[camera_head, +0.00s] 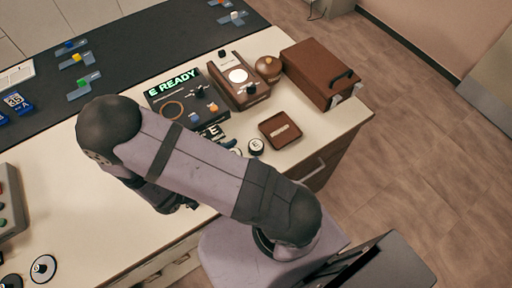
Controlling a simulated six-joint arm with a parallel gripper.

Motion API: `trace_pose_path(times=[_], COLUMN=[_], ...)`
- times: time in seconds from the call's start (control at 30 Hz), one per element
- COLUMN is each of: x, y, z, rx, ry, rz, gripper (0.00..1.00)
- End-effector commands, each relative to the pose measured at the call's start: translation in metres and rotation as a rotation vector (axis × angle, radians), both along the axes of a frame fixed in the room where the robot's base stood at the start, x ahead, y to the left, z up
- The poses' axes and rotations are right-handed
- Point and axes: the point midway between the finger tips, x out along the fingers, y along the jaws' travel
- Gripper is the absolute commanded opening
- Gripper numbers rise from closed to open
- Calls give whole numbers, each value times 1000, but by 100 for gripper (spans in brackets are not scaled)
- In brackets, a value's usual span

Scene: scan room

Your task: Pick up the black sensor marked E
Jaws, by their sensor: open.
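A small round black piece with a white top marked E (256,146) sits on the pale counter, left of a small brown tray (268,136). A black block with a white label marked E (212,131) lies just left of it, below the console, partly hidden by my arm. I cannot tell for sure which of the two is the sensor. My gripper (186,204) shows only in part, dark, beneath my arm near the counter's front edge. It is open, to the lower left of both E pieces and apart from them. Its fingertips are hard to make out.
A console (187,109) shows "E READY" in green. Behind the tray stand a brown device with a round white dial (237,77), a brown knob-like object (268,68) and a brown box (318,74). A dark mat (133,53) holds several small coloured parts.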

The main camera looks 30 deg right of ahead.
Motion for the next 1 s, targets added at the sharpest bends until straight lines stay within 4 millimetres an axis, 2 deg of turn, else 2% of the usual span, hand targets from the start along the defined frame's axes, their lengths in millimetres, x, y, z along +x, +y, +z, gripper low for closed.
trace_pose_path(times=[0.17,0.43,0.67,1.0], x=[-4,0,1,8], y=[-2,-19,-24,-57], z=[-1,-7,-10,-24], rx=[-9,-10,-9,-9], ry=[-4,-2,-2,-1], rz=[-14,-14,-13,-16], gripper=[60,60,60,60])
